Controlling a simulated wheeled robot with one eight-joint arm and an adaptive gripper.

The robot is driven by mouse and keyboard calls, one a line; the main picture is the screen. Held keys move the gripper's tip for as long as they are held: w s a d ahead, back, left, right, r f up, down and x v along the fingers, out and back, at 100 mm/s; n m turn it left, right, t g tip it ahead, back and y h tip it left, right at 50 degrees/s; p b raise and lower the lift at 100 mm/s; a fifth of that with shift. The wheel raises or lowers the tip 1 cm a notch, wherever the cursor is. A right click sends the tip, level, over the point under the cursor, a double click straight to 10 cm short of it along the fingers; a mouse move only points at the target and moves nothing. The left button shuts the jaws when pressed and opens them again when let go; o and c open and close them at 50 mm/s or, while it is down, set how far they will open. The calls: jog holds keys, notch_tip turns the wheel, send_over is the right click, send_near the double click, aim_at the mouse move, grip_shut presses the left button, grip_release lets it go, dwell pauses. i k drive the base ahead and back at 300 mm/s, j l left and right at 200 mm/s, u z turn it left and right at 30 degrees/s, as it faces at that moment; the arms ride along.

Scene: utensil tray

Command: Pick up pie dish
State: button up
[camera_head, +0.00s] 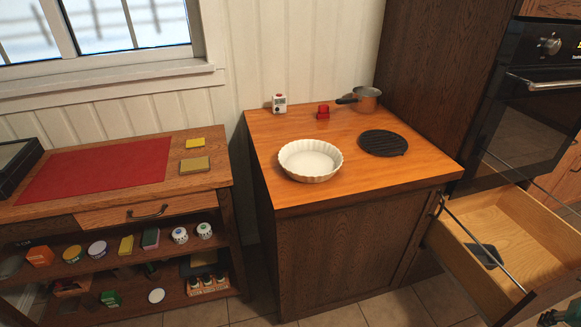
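The pie dish (310,161) is white, round and fluted. It sits upright and empty on the wooden top of the middle cabinet (365,185), near its front left part. A small dark green and black part at the bottom right corner appears to be my gripper (553,316). It is cut off by the picture edge, low beside the open drawer and well apart from the dish. Whether it is open or shut does not show.
A black round trivet (383,143) lies right of the dish. Behind are a pot (366,100), a red item (323,111) and a white timer (279,104). An open drawer (515,245) juts out at the right below the oven (530,100). A sideboard (110,200) stands left.

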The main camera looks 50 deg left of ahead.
aim_at(310, 161)
jog(key=u, duration=1.75)
